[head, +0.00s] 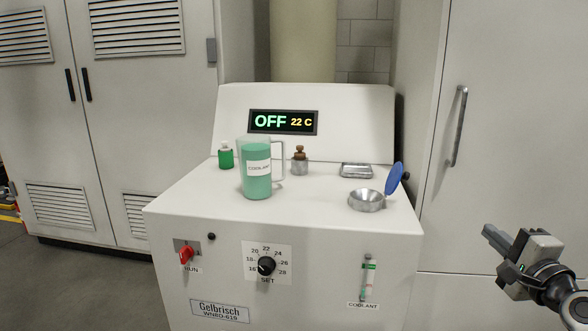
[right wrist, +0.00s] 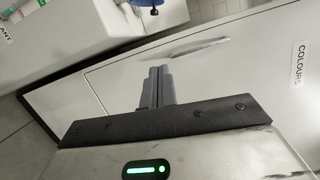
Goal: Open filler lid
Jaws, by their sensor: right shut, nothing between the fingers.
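The blue filler lid (head: 394,179) stands tilted up at the right side of a round metal filler bowl (head: 367,202) on top of the white machine. The bowl's mouth is uncovered. In the right wrist view, a bit of the blue lid (right wrist: 146,3) shows at the top edge. My right gripper (head: 490,236) is to the right of the machine, apart from the lid, with its fingers together and nothing between them. The closed fingers also show in the right wrist view (right wrist: 158,78). My left gripper is out of view.
A jug of green coolant (head: 257,178) stands on the machine top (head: 312,207), with a green bottle (head: 226,158), a metal fitting with a brown top (head: 300,163) and a silver block (head: 356,171) behind. A tall cabinet (head: 500,130) stands at right.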

